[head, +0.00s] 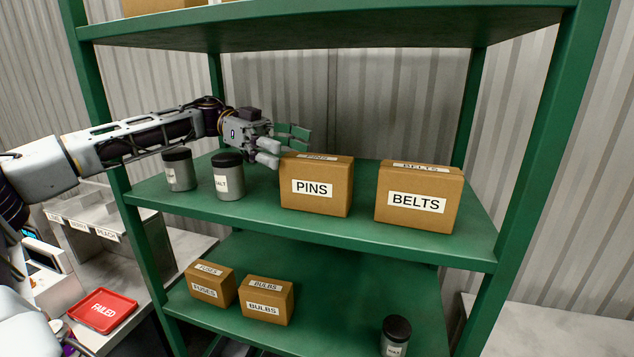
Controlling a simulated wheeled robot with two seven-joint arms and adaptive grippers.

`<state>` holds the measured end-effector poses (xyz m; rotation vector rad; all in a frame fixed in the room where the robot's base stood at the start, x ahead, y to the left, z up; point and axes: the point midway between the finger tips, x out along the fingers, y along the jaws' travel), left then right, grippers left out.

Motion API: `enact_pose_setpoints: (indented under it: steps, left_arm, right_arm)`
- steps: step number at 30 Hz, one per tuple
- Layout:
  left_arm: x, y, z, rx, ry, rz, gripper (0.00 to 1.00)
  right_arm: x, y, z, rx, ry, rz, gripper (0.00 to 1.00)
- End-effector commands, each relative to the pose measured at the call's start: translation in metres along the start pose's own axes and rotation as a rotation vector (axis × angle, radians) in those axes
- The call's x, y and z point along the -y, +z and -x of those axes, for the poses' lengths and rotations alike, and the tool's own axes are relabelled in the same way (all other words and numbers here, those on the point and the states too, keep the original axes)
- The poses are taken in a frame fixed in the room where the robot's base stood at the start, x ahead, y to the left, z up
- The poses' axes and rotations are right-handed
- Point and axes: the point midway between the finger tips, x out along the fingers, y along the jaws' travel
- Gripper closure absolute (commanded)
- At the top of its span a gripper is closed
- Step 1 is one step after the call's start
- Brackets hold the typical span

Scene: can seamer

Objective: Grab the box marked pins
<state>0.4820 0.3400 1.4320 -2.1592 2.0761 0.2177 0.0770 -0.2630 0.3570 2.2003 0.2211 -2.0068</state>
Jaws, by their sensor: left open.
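The box marked PINS (316,201) is a brown carton with a white label. It stands upright on the middle green shelf in the head view. My left gripper (282,146) reaches in from the left at about the height of the box's top. It is open, with its fingertips at the box's upper left edge. Whether the fingers touch the box I cannot tell. Nothing shows between the fingers. My right gripper is not in view.
A BELTS box (418,210) stands to the right of the PINS box with a gap between. Two dark-lidded jars (228,183) stand to the left, below my left arm. Green posts and an upper shelf (330,32) frame the space. FUSES (210,289) and BULBS (265,305) boxes sit below.

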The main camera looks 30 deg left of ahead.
Motion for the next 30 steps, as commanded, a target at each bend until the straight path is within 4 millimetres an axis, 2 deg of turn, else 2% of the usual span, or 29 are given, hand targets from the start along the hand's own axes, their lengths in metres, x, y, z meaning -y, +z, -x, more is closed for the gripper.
enact_pose_setpoints:
  steps: [14, 30]
  left_arm:
    - [-0.001, 0.000, -0.004, 0.000, 0.000, 0.000, 0.14]
    - [-0.005, 0.003, -0.051, 0.000, 0.001, 0.000, 0.14]
  right_arm:
    - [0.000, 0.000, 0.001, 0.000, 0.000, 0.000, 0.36]
    - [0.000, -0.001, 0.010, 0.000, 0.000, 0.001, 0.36]
